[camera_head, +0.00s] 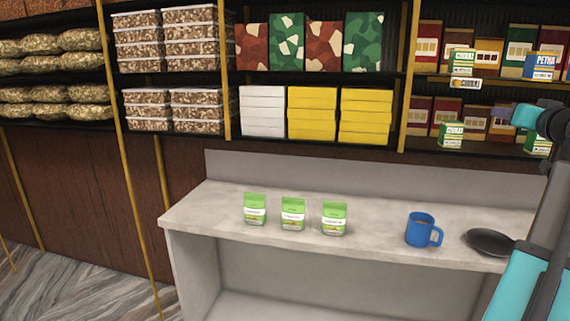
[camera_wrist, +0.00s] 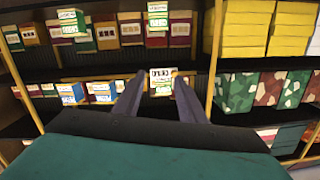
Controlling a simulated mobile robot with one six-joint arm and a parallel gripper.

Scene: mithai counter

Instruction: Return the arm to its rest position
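My gripper (camera_head: 503,112) is at the right in the head view, in front of the right-hand shelves, with the arm rising from the lower right corner. In the wrist view, the two dark fingers of my gripper (camera_wrist: 157,84) stand apart and point at the shelves. A small labelled box (camera_wrist: 162,82) shows between the fingertips, seemingly on the shelf beyond. I see nothing held. The wrist view is upside down relative to the head view.
Below the shelves is a grey counter (camera_head: 380,218) with several green packets, including one at the left (camera_head: 255,209), a blue mug (camera_head: 420,230) and a dark pan (camera_head: 490,242) near the arm. The right-hand shelves (camera_head: 430,82) hold many boxes close to my gripper.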

